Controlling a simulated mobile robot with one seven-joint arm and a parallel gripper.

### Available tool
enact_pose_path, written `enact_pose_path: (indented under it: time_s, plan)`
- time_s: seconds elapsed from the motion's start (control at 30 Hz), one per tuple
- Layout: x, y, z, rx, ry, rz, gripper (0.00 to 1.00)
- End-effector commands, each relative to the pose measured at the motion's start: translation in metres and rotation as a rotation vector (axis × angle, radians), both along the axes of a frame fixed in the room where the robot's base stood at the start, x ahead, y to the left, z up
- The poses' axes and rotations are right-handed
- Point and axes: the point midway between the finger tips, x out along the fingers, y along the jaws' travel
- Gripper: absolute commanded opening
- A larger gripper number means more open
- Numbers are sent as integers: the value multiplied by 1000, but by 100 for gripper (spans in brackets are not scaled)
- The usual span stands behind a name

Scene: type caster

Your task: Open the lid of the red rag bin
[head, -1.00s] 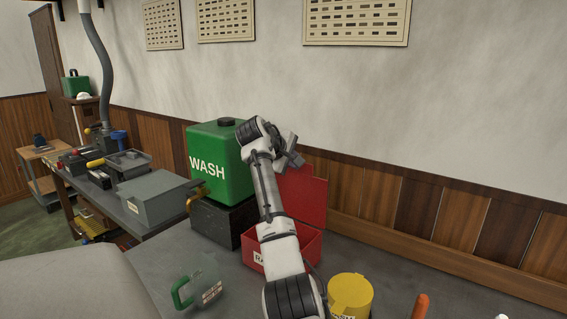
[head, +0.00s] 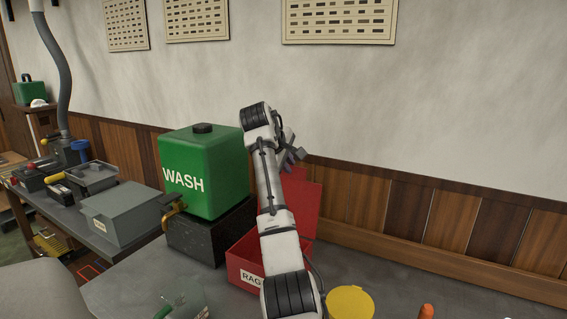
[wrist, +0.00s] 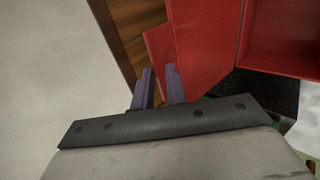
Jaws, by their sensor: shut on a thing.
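The red rag bin (head: 243,272) stands on the grey bench, partly hidden behind my arm, its label partly covered. Its red lid (head: 304,206) stands up steeply at the back of the bin, so the bin's top is open. In the wrist view the red lid (wrist: 200,35) runs up to my fingers, and part of the bin's inside shows at the upper right. My gripper (wrist: 160,74) is shut on the lid's edge. In the head view my gripper (head: 291,158) is at the lid's top, mostly hidden behind my wrist.
A green WASH container (head: 205,165) stands on a black block (head: 205,240) left of the bin. A yellow can (head: 350,300) and an orange-tipped thing (head: 426,311) are at the front right. The panelled wall (head: 385,205) is close behind the lid. A grey box (head: 120,215) stands at the left.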

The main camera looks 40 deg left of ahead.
Motion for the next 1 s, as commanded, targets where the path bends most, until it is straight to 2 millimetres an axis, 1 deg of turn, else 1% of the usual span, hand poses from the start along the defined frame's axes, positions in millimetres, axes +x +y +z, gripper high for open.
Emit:
enact_pose_path:
  time_s: [0.03,0.37,0.4,0.5,0.83,0.93,1.0]
  plan:
    - [1,-1,-13,-15,22,-5,0]
    - [1,-1,-13,-15,23,-5,0]
    - [1,-2,-13,-15,22,-5,18]
    - [1,-1,-12,-14,19,-5,29]
    - [-1,-1,-4,-8,9,-3,29]
    - [-8,-3,3,-7,8,-2,29]
    - [-17,-5,12,-6,7,-1,29]
